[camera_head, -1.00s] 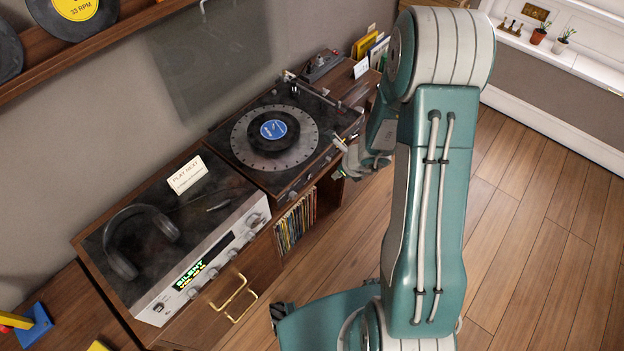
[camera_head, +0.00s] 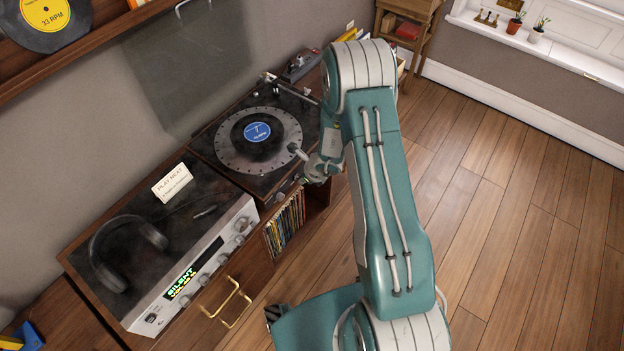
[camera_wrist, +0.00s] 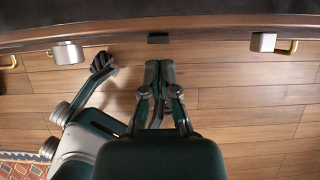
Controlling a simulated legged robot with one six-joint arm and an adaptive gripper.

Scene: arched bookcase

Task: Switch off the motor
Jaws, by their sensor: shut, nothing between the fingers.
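The turntable (camera_head: 199,143) stands on the cabinet in the head view, with a black, blue-labelled record (camera_head: 257,132) on its platter. My gripper (camera_head: 297,160) is beside its front edge, towards the right end; my arm hides part of that end. In the wrist view my gripper (camera_wrist: 159,64) is shut and empty, its tips pointing at a dark wooden front edge (camera_wrist: 210,28). A small black block (camera_wrist: 158,39) on that edge lies just beyond the tips. A silver knob (camera_wrist: 67,52) is left of it and a silver block (camera_wrist: 262,42) right. I cannot tell which part is the motor switch.
An amplifier (camera_head: 185,285) with a lit display reading "SILENT" is left of the turntable. Headphones (camera_head: 150,235) and a "PLAY NEXT" card (camera_head: 172,182) lie on top. Brass handles (camera_head: 235,305) stick out from the cabinet front. The wooden floor (camera_head: 490,240) at right is clear.

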